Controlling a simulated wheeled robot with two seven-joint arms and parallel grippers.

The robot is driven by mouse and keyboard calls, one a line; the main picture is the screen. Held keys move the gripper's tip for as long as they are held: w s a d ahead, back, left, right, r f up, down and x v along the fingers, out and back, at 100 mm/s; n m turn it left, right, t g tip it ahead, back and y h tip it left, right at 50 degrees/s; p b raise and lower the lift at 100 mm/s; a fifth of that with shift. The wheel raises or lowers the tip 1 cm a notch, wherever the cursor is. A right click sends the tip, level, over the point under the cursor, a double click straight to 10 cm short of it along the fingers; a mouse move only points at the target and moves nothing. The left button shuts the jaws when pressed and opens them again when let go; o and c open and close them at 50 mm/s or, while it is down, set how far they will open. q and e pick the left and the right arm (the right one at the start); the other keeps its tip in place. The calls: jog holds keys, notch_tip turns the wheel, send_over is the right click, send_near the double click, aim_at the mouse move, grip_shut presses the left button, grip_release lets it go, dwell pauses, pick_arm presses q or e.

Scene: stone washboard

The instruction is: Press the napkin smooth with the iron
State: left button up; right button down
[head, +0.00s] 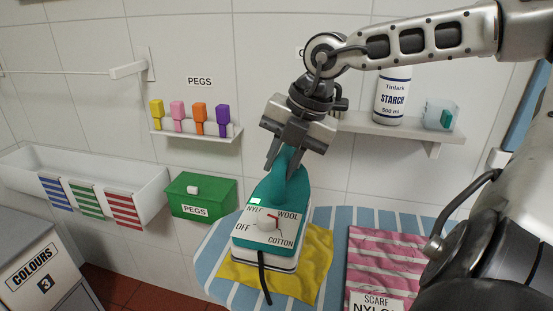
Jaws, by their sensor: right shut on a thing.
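The teal and white iron (271,213) is on the yellow napkin (318,262) or just above it; I cannot tell which. The napkin lies on a blue and white striped board and looks wavy at its edges. My right gripper (284,165) comes from above and is shut on the iron's handle. The iron hides the middle of the napkin. My left gripper is not in view.
A pink striped scarf (385,255) labelled nylon lies on the striped board (213,258) at right. A green pegs box (203,196) and a white trough (90,170) with striped cloths stand left. A wall shelf (390,128) holds a starch bottle (392,95).

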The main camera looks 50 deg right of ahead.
jog(key=shift+b+x, duration=0.55)
jog(key=shift+x, duration=0.25)
jog(key=shift+s+d+f+b, duration=0.15)
jog(key=shift+f+b, duration=0.3)
jog(key=shift+f, duration=0.35)
jog(key=shift+f+b, duration=0.5)
jog(key=shift+f, duration=0.45)
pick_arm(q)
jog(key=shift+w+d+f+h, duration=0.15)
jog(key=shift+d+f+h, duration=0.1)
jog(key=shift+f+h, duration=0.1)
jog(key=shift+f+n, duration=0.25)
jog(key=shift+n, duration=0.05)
pick_arm(e)
jog(key=shift+f, duration=0.15)
